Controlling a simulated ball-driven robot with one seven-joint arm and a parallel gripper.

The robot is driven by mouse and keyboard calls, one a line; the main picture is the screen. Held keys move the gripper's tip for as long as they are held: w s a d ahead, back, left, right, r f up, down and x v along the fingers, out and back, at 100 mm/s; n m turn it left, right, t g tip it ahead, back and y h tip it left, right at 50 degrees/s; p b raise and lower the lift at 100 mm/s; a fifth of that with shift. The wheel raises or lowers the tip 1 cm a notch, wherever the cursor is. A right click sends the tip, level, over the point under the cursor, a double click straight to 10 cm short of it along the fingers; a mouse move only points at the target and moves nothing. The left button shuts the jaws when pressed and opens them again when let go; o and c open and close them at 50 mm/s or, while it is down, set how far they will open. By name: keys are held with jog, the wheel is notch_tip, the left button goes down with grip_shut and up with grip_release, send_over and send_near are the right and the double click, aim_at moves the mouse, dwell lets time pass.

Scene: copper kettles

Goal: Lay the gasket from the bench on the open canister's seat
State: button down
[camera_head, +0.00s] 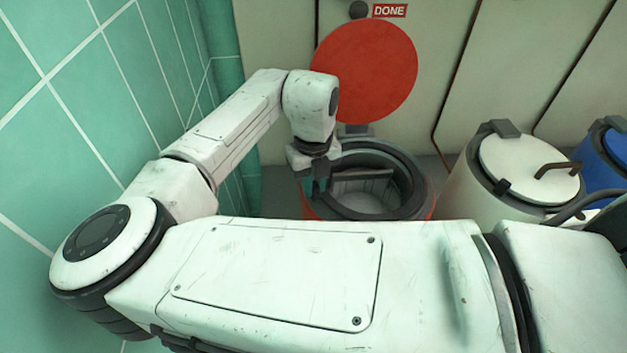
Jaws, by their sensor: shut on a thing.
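The open canister (432,208) is red, and its red round lid (364,70) stands raised behind it. A dark ring, which looks like the gasket (416,178), lies over or just above the canister's mouth. The pale inside of the canister (362,190) shows through it. My gripper (318,187) points down at the left side of the ring and is shut on it. The seat cannot be told apart from the dark ring, so I cannot tell whether the ring touches it. My own arm hides the canister's front and the bench.
A white canister (480,185) with a clamped lid stands to the right, and a blue one (602,165) stands beyond it. A sign (389,11) reading DONE is on the back wall. A green tiled wall (60,110) is close on the left.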

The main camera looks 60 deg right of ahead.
jog(key=shift+f, duration=0.15)
dwell(0.4)
jog(key=c, duration=0.9)
grip_release()
jog(key=shift+c, duration=0.2)
notch_tip(320, 180, up, 11)
jog(key=shift+f, duration=0.1)
